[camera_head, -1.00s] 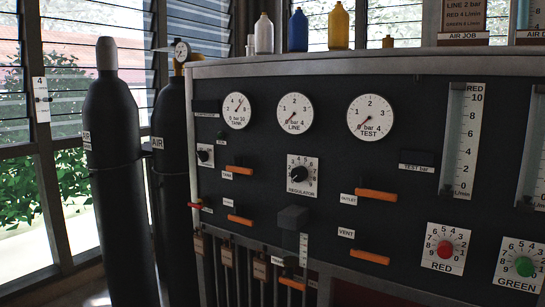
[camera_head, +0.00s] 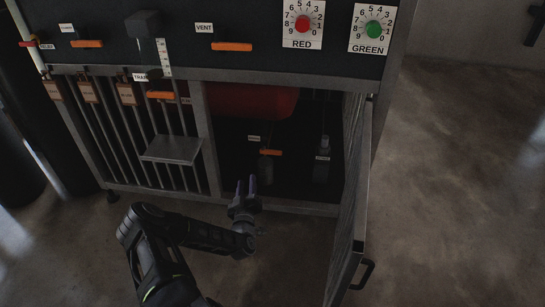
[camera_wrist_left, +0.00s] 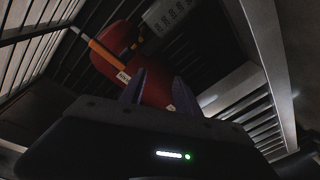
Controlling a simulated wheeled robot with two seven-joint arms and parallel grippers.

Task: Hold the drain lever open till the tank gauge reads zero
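An orange lever (camera_head: 270,152) sits inside the open lower cabinet, below a red tank (camera_head: 250,101). Its small label (camera_head: 254,138) is too small to read, so I cannot confirm that it is the drain lever. My left gripper (camera_head: 246,184) is open and empty, in front of the cabinet's lower opening, apart from the lever. In the left wrist view its two fingers (camera_wrist_left: 159,88) stand apart, with a red body (camera_wrist_left: 118,52) and an orange bar (camera_wrist_left: 100,49) beyond them. My right gripper is not in view.
The cabinet door (camera_head: 350,215) stands open on the right, with a black handle (camera_head: 363,274). A dark bottle-like object (camera_head: 321,160) stands inside. Upright bars and a small grey shelf (camera_head: 171,150) are left of the opening. The concrete floor (camera_head: 450,200) at right is clear.

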